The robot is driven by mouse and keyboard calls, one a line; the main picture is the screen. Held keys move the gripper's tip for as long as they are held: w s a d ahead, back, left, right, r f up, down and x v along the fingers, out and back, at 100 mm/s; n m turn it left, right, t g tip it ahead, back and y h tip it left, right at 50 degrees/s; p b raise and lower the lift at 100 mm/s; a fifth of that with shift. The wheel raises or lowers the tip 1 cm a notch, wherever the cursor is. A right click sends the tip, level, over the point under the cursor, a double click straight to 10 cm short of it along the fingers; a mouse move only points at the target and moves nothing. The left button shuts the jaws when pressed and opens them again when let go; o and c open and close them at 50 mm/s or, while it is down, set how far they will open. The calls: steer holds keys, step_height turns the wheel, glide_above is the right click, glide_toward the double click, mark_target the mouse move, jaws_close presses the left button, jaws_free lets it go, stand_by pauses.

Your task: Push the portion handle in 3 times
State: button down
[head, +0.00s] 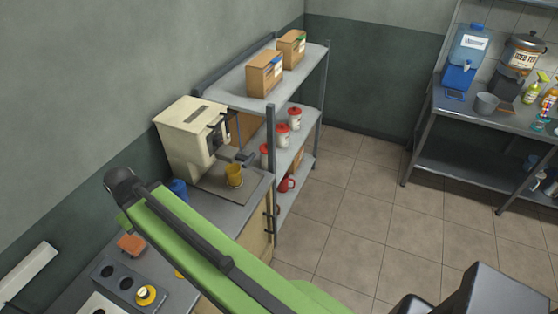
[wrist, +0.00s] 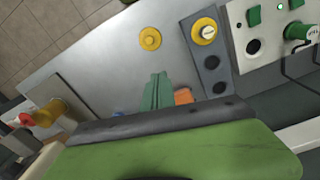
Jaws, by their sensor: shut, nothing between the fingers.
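A cream machine (head: 190,140) stands on the counter against the left wall in the head view. Dark grey parts (head: 238,156) project from its front, above a yellow cup (head: 233,175). I cannot make out for sure which part is the portion handle. The cup also shows at the left of the wrist view (wrist: 47,112). My gripper (wrist: 157,90) has green fingers, shut and empty, over the bare counter beside an orange block (wrist: 183,96). It is well apart from the machine. In the head view my arm mostly hides the gripper.
A blue container (head: 178,190) stands between my arm and the machine. A grey holed rack (wrist: 210,60) with a yellow-rimmed item lies on the near counter. A shelf unit (head: 270,105) adjoins the counter's far end. The tiled floor to the right is clear.

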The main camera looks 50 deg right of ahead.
steer(key=d+f+m+t+y+b, duration=0.25)
steer(key=d+b, duration=0.25)
steer(key=d, duration=0.5)
steer(key=s+d+f+m+t+y+b, duration=0.15)
steer(key=d+m+b, duration=0.3)
steer(key=d, duration=0.45)
steer(key=w+d+f+m+t+y+b, duration=0.1)
steer(key=d+f+m+t+y+b, duration=0.3)
steer(key=d, duration=0.6)
steer(key=s+d+r+m+t+h+b, duration=0.2)
steer(key=s+d+r+t+b, duration=0.1)
steer(key=s+d, duration=0.4)
steer(key=s+d+r+m+t+h+b, duration=0.2)
steer(key=s+d, duration=0.6)
steer(key=d, duration=0.6)
steer(key=shift+r+t+b, duration=0.65)
steer(key=shift+t+b, duration=0.45)
steer(key=shift+t, duration=0.1)
steer(key=shift+d, duration=0.1)
steer(key=b, duration=0.3)
glide_toward(243, 158)
steer(key=w+f, duration=0.2)
steer(key=w, duration=0.1)
steer(key=shift+w, duration=0.25)
